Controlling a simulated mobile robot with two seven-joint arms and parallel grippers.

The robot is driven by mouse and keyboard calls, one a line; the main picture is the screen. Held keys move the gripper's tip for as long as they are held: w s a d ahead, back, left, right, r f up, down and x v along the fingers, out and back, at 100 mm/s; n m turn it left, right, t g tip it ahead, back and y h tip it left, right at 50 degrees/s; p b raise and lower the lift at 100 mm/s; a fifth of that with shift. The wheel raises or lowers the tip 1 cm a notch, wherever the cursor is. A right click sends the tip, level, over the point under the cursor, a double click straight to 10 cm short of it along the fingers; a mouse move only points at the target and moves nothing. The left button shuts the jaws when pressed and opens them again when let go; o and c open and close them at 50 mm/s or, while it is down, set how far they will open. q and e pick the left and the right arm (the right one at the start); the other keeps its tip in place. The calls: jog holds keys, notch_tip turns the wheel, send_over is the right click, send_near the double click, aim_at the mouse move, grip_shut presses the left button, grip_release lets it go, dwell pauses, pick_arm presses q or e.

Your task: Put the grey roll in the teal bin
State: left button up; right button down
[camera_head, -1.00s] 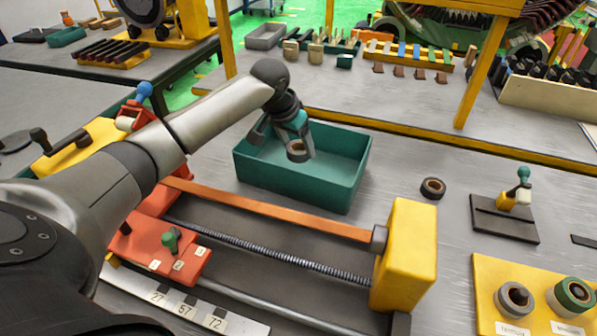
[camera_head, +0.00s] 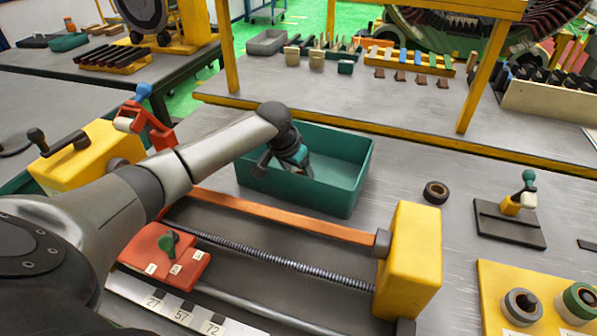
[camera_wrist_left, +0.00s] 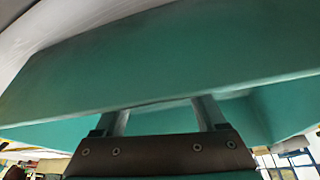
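The teal bin (camera_head: 345,185) stands open behind the yellow-ended fixture in the head view. My left gripper (camera_head: 306,172) reaches down inside the bin, near its middle. No roll shows at the gripper now; the bin's near wall hides the low part of the inside. In the left wrist view, the two fingers (camera_wrist_left: 162,108) stand apart, and their tips are hidden behind the teal bin wall (camera_wrist_left: 165,65). Whether anything is between the tips cannot be seen. My right gripper is not in view.
A dark roll with a tan core (camera_head: 436,192) lies on the bench right of the bin. A yellow board (camera_head: 491,275) holds a grey roll (camera_head: 522,307) and a green roll (camera_head: 580,302). The fixture's yellow end block (camera_head: 412,255) stands in front of the bin.

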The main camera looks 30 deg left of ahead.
pick_arm(q)
jog(key=o, duration=0.4)
jog(key=p+v, duration=0.3)
jog(key=v, duration=0.9)
jog(key=shift+r, duration=0.2)
